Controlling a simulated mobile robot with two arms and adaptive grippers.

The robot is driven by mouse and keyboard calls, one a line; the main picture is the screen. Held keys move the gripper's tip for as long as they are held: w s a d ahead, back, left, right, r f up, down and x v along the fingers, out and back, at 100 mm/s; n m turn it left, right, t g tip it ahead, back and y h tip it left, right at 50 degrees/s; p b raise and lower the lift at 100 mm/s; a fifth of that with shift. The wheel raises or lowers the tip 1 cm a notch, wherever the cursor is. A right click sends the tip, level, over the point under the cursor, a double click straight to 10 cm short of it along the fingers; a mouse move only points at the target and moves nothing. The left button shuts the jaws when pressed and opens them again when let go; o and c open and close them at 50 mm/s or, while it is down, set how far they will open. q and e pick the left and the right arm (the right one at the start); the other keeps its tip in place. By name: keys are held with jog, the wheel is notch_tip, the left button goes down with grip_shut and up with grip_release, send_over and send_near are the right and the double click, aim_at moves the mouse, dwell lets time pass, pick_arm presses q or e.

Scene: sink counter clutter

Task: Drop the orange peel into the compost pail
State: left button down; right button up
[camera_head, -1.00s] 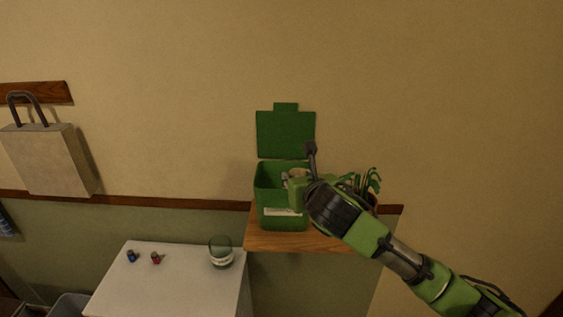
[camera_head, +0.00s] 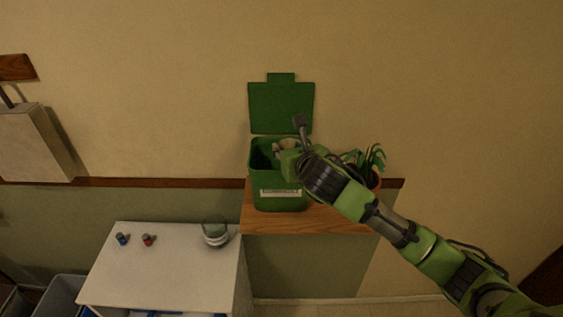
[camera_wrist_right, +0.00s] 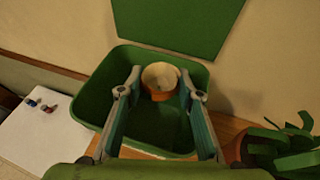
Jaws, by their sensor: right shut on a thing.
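The green compost pail (camera_head: 282,200) stands on a wooden shelf with its lid (camera_head: 281,107) raised against the wall. My right gripper (camera_head: 286,146) is over the pail's opening. In the right wrist view my right gripper (camera_wrist_right: 160,88) is shut on the orange peel (camera_wrist_right: 160,82), a small cup-shaped piece, pale inside with an orange outer side. The peel is above the open pail, whose rim (camera_wrist_right: 88,104) shows around the fingers. The peel also shows, small and pale, in the head view (camera_head: 289,144). My left gripper is not in view.
A potted plant (camera_head: 370,160) stands just right of the pail on the wooden shelf (camera_head: 300,222).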

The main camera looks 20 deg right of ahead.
jog(key=shift+s, duration=0.1)
jog(key=o, duration=0.5)
jog(key=shift+s, duration=0.1)
jog(key=o, duration=0.5)
jog(key=shift+s+r, duration=0.2)
jog(key=shift+s, duration=0.3)
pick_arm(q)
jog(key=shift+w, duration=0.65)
pick_arm(e)
jog(key=v, duration=1)
jog(key=shift+s, duration=0.4)
jog(key=shift+r, duration=0.1)
